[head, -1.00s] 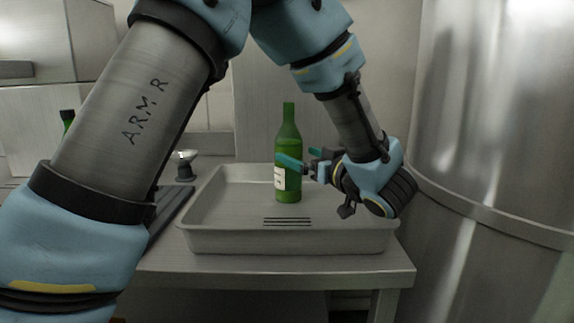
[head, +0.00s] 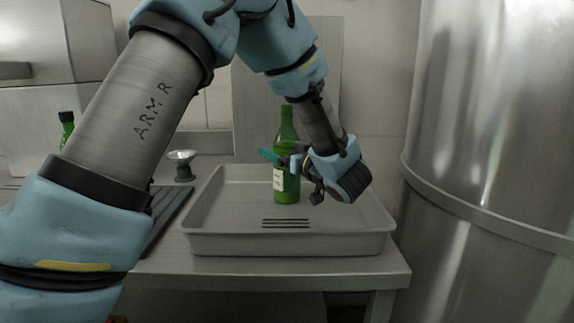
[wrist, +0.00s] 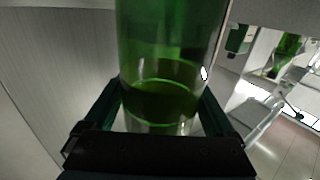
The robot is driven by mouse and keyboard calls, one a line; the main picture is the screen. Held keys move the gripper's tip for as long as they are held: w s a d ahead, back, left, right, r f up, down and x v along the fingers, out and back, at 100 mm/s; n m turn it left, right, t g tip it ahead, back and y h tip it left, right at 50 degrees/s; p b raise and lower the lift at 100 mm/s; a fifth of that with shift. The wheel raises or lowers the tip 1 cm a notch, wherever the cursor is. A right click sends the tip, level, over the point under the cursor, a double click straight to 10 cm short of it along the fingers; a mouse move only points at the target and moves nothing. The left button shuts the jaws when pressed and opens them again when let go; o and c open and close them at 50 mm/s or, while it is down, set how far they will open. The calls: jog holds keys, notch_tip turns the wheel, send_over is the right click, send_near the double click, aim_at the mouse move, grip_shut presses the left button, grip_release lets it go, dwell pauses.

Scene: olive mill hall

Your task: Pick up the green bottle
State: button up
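The green bottle (head: 286,130) with a pale label stands upright in the grey tray (head: 290,243). My gripper (head: 272,157) is at the bottle's mid-height, reaching in from the right, with a teal finger extending past the bottle's left side. In the wrist view the bottle (wrist: 165,50) fills the space between my two spread fingers (wrist: 160,92). They flank it closely on both sides, with no clear sign of a firm squeeze.
Another green bottle (head: 66,127) stands at the far left, partly behind my arm. A small metal-and-dark object (head: 182,163) stands left of the tray. A large steel tank (head: 490,130) rises close on the right. The tray is otherwise clear.

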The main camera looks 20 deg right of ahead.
grip_shut()
dwell(0.5)
